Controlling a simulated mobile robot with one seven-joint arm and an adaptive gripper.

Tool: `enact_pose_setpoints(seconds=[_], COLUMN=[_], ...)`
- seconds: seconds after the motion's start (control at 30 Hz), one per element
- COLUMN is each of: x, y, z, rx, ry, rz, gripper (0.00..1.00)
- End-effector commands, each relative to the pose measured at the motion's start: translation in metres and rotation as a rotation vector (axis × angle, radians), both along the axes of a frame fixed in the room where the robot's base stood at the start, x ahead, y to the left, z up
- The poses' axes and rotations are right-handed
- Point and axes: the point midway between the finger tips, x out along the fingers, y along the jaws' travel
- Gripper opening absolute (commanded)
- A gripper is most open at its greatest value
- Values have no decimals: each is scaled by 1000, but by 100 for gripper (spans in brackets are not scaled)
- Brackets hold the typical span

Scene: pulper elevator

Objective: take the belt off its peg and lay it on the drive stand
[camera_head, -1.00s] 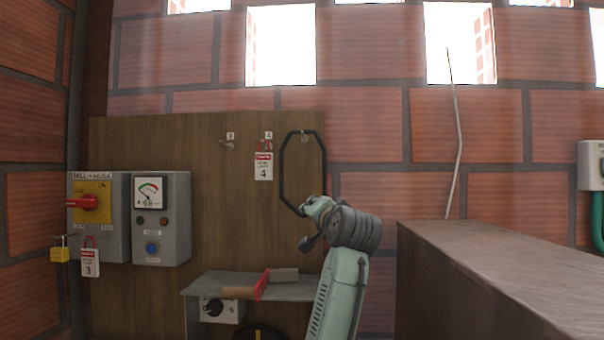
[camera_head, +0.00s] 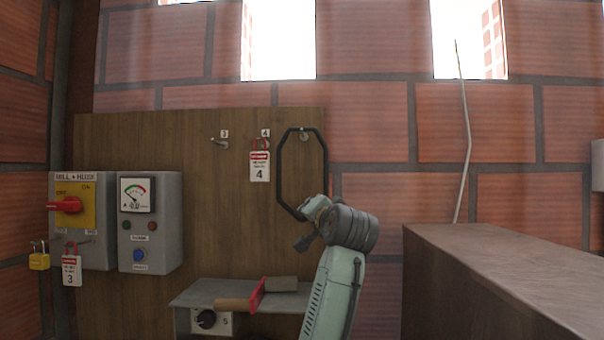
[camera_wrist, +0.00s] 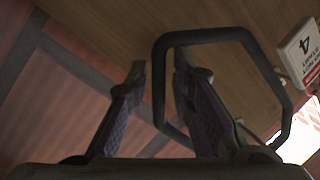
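The belt (camera_head: 281,172) is a black angular loop hanging from a round peg (camera_head: 304,137) near the right edge of the wooden board. In the wrist view, the belt (camera_wrist: 216,36) also shows as a dark loop. My gripper (camera_wrist: 158,70) is open, with one side of the loop in the gap between its fingers in the picture. I cannot tell whether they touch it. In the head view, my wrist is at the belt's lower right and the fingertips are not clear. A grey metal stand (camera_head: 200,292), apparently the drive stand, is below the board's middle.
A red-and-grey tool with a wooden handle (camera_head: 240,302) lies on the stand. A red tag "4" (camera_head: 259,166) hangs left of the belt. Switch and meter boxes (camera_head: 150,222) are at left. A large brown block (camera_head: 500,275) bounds the right side.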

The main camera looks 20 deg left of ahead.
Motion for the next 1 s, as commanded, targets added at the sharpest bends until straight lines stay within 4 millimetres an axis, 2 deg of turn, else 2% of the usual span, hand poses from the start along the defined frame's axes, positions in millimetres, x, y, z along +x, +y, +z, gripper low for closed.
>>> enact_pose_setpoints(seconds=[0.27, 0.8, 1.0], x=[0, 0, 0], y=[0, 0, 0], z=[0, 0, 8], rx=[0, 0, 0], ry=[0, 0, -1], rz=[0, 0, 1], gripper=[0, 0, 0])
